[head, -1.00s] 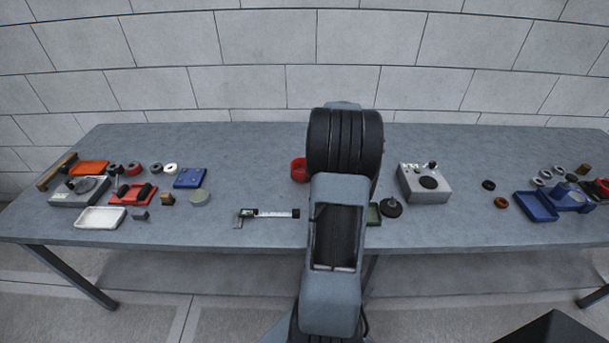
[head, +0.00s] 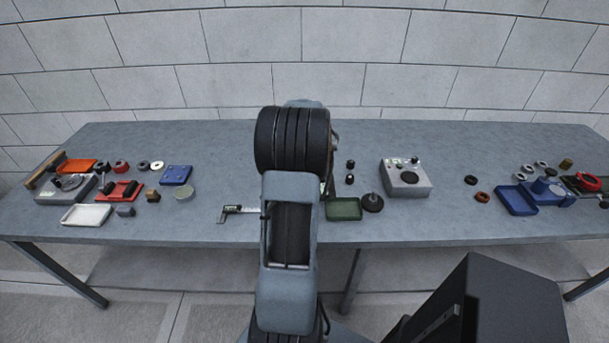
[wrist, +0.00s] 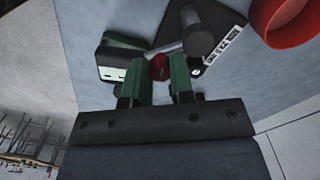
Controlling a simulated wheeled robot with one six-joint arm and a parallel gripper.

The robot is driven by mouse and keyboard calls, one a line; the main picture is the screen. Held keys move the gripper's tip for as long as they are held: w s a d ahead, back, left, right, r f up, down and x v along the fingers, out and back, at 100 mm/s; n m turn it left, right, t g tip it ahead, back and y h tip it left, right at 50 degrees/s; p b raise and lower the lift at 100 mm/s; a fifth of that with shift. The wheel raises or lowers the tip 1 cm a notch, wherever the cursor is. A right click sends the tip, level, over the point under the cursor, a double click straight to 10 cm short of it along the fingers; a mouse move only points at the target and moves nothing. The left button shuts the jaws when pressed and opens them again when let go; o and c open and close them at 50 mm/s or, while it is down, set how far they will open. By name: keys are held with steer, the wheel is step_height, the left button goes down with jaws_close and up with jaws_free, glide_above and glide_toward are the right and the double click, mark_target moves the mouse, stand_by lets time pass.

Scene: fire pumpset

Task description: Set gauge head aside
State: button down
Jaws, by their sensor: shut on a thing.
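My gripper (wrist: 158,78) shows in the wrist view with its two green fingers close together. It is shut on a small part with a dark red face (wrist: 159,66), which I take to be the gauge head; the fingers hide most of it. Just beyond the fingertips are a grey cylinder (wrist: 195,38) on a dark base and a green block with a pale face (wrist: 114,68). I cannot tell whether the held part touches them. In the head view my arm hides the gripper and the held part.
A red ring or cup (wrist: 285,18) lies near the dark base. On the bench (head: 225,150), a caliper (head: 238,209) lies left of my arm. A green tray (head: 343,209), a dark knobbed disc (head: 373,203) and a grey instrument box (head: 405,180) stand right.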

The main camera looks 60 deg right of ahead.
steer(key=shift+s+f, duration=0.1)
steer(key=shift+s, duration=0.05)
steer(key=c, duration=1)
jaws_free()
steer(key=shift+a, duration=0.1)
steer(key=shift+r, duration=0.35)
step_height(320, 180, up, 13)
steer(key=shift+r, duration=0.15)
